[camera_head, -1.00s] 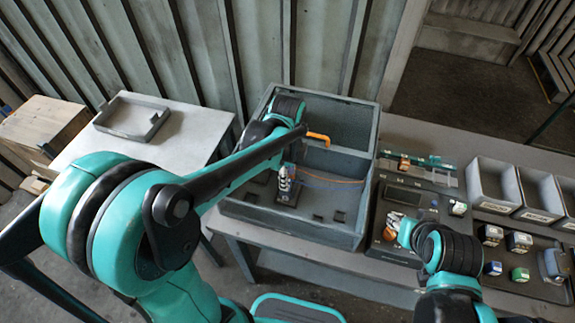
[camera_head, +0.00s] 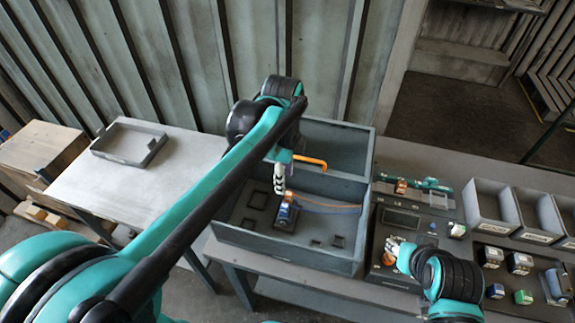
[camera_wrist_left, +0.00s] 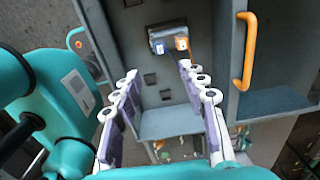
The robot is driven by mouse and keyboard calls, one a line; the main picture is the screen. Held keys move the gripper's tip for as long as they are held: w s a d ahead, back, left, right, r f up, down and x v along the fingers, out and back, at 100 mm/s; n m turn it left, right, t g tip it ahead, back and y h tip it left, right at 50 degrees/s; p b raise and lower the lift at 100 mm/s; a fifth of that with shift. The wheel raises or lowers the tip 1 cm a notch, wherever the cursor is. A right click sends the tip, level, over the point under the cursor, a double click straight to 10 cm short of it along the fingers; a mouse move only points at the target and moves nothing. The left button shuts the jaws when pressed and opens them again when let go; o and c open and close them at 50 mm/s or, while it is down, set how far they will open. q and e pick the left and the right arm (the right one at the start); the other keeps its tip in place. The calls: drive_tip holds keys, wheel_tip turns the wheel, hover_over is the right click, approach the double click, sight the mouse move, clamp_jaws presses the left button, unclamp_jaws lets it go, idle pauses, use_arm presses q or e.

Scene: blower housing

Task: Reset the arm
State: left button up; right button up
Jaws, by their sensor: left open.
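My left gripper (camera_head: 280,179) is over the grey housing box (camera_head: 292,252), close above a small block with blue and orange parts (camera_head: 286,213). In the left wrist view the two fingers (camera_wrist_left: 158,76) are apart with nothing between them, and the block (camera_wrist_left: 166,40) lies beyond the tips. Orange and dark wires (camera_head: 328,207) run from the block to the right. My right gripper (camera_head: 393,250) is low over the dark panel on the bench, beside an orange part; its fingers are too small to read.
An orange handle (camera_head: 311,162) stands at the box's divider. Grey bins (camera_head: 491,195) and several small coloured blocks (camera_head: 520,263) are on the bench to the right. A side table (camera_head: 170,188) at left holds a grey tray (camera_head: 128,160); much of its top is clear.

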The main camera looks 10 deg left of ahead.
wheel_tip(320, 180, down, 4)
drive_tip(key=b, duration=0.4)
drive_tip(key=shift+f, duration=0.15)
use_arm(q)
drive_tip(key=s+a+f+n+t, duration=0.4)
drive_tip(key=s+f+n+t, duration=0.3)
drive_tip(key=n, duration=1.1)
drive_tip(key=s+f, duration=0.1)
drive_tip(key=s, duration=0.2)
drive_tip(key=shift+a+f, duration=0.25)
drive_tip(key=shift+a, duration=0.1)
drive_tip(key=shift+s, duration=0.1)
